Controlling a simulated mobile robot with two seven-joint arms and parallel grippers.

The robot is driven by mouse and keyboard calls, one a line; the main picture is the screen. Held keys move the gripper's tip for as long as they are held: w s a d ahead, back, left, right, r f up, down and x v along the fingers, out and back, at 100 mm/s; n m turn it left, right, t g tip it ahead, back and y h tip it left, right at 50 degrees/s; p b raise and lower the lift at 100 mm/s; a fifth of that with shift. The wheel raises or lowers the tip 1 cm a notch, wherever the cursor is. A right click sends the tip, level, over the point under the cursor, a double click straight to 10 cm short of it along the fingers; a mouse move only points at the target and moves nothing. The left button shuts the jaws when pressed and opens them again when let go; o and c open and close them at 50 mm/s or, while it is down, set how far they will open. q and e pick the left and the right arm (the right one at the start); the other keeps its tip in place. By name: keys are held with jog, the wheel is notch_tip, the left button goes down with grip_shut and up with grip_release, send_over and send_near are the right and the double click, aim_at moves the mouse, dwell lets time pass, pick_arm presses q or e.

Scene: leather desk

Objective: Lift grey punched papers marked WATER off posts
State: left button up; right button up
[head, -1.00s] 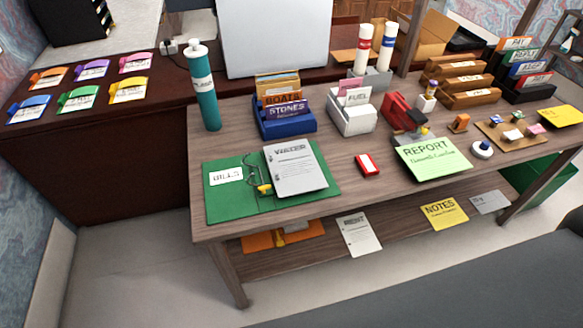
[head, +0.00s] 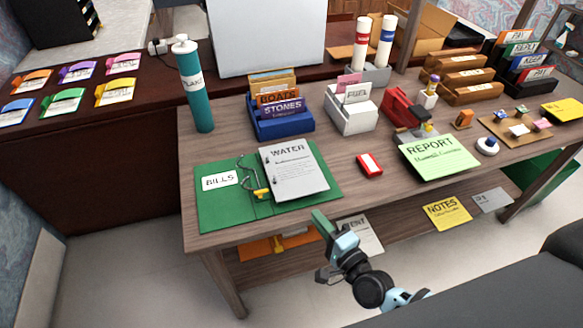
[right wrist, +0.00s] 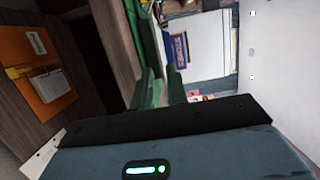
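The grey WATER papers (head: 292,168) lie on the right half of an open green binder (head: 222,212) on the desk's front left. The binder's left half bears a white BILLS label. Small posts and a yellow piece (head: 261,193) show at its middle, along the papers' left edge. How the posts pass through the papers is too small to tell. My right gripper (head: 322,224) has a green tip and is in front of the desk edge, below and right of the papers, apart from them. My left gripper is out of view.
A red block (head: 369,164) and a green REPORT sheet (head: 438,156) lie right of the binder. A blue STONES box (head: 282,126) and a teal bottle (head: 196,90) stand behind it. An orange folder (right wrist: 40,60) on the lower shelf shows in the right wrist view.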

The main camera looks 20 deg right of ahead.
aim_at(302, 207)
jog(key=shift+x, duration=3.95)
jog(key=shift+d+f, duration=0.1)
grip_shut()
